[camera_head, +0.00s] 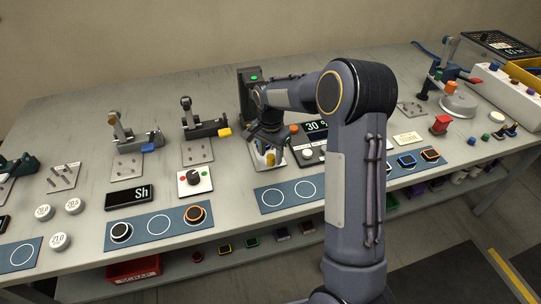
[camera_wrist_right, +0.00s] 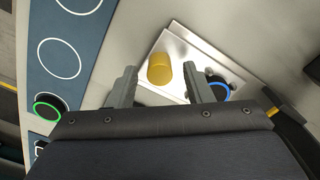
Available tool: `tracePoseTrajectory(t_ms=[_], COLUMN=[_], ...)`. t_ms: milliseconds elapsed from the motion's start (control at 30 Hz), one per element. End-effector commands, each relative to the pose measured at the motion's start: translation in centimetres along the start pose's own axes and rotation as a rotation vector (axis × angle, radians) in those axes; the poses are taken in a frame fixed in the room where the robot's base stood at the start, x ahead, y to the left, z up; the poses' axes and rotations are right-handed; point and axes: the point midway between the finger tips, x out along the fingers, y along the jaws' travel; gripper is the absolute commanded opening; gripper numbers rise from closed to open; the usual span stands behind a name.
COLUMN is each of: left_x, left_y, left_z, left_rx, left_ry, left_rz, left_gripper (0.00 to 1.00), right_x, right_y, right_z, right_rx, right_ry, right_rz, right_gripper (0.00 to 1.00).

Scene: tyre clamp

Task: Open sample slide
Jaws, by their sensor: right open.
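A yellow cylindrical knob (camera_wrist_right: 160,68) stands on a shiny metal plate (camera_wrist_right: 178,45) in the right wrist view. I take this plate and knob to be the sample slide. In the head view the knob (camera_head: 270,158) shows just below my right gripper (camera_head: 266,142), partly hidden by it. My right gripper (camera_wrist_right: 159,72) is open, with one finger on either side of the knob in the wrist picture. I cannot tell whether the fingers are level with it or touch it. My left gripper is not in view.
A black device with a green light (camera_head: 255,78) stands behind the gripper. A display reading 30 (camera_head: 316,126) is to its right. A blue-ringed black knob (camera_wrist_right: 218,88) is close to one finger. A blue mat with circles (camera_head: 290,192) lies in front. Toggle clamps (camera_head: 203,128) stand at left.

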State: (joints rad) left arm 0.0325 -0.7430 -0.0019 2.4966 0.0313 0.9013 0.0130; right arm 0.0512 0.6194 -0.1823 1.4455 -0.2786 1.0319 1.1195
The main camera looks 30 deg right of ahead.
Motion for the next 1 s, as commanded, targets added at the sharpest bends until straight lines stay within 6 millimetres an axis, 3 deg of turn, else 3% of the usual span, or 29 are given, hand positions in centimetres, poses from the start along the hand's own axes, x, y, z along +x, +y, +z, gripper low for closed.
tracePoseTrajectory(t_ms=[200,467,800,1000], left_x=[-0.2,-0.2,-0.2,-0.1], left_y=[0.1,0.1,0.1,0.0], left_z=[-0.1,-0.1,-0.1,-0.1], left_rx=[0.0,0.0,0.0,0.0], left_ry=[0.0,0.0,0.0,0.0], left_rz=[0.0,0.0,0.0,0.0], left_gripper=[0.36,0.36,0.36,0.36], right_x=[1.7,1.8,1.7,1.8], right_y=[0.1,0.0,0.0,0.1], right_z=[0.0,0.0,0.0,0.1], right_rx=[0.001,0.0,0.0,0.0], right_ry=[-0.001,0.0,0.0,0.0], right_rz=[0.001,0.0,0.0,-0.001], right_gripper=[0.46,0.45,0.0,0.0])
